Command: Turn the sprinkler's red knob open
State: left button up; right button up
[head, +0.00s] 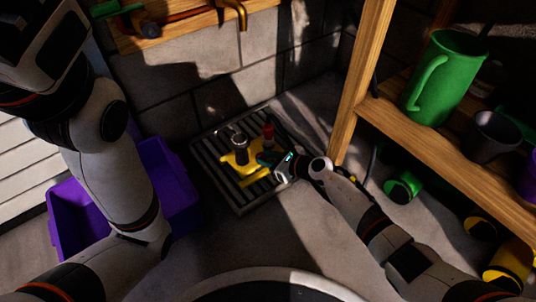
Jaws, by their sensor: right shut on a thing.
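The yellow sprinkler (236,160) sits on a slatted metal drain grate (238,206) on the floor, against the block wall. A dark upright post stands on its left part. Its red knob (268,130) stands up at its right side. My right gripper (265,158) comes in low from the right and is shut at the foot of the red knob. The fingertips are small and dark here, and their exact contact is hard to see. My left arm rises along the left side, and its fingers are outside the picture.
A purple bin (66,212) stands at left behind my left arm. A wooden shelf (452,142) with a green pitcher (446,78) and a dark cup (491,137) rises close at right. Green and yellow items lie beneath it. Floor in front of the grate is clear.

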jog(key=m+t+h+p, duration=0.1)
jog(key=p, duration=0.1)
jog(key=m+t+h+p, duration=0.1)
jog(key=m+p, duration=0.1)
jog(key=p, duration=0.1)
jog(key=s+a+m+t+h+p, duration=0.1)
jog(key=h+p, duration=0.1)
jog(key=shift+r+m+p, duration=0.25)
jog(key=shift+m+p, duration=0.1)
jog(key=shift+m, duration=0.05)
jog(key=shift+m+t+h+p, duration=0.3)
jog(key=shift+t+h, duration=0.2)
jog(key=shift+a+f+m+h, duration=0.1)
jog(key=shift+m+h, duration=0.2)
jog(key=shift+a+f+m+t+h+p, duration=0.15)
jog(key=shift+m+t+h+p, duration=0.35)
jog(key=shift+m+h, duration=0.55)
jog(key=o, duration=1)
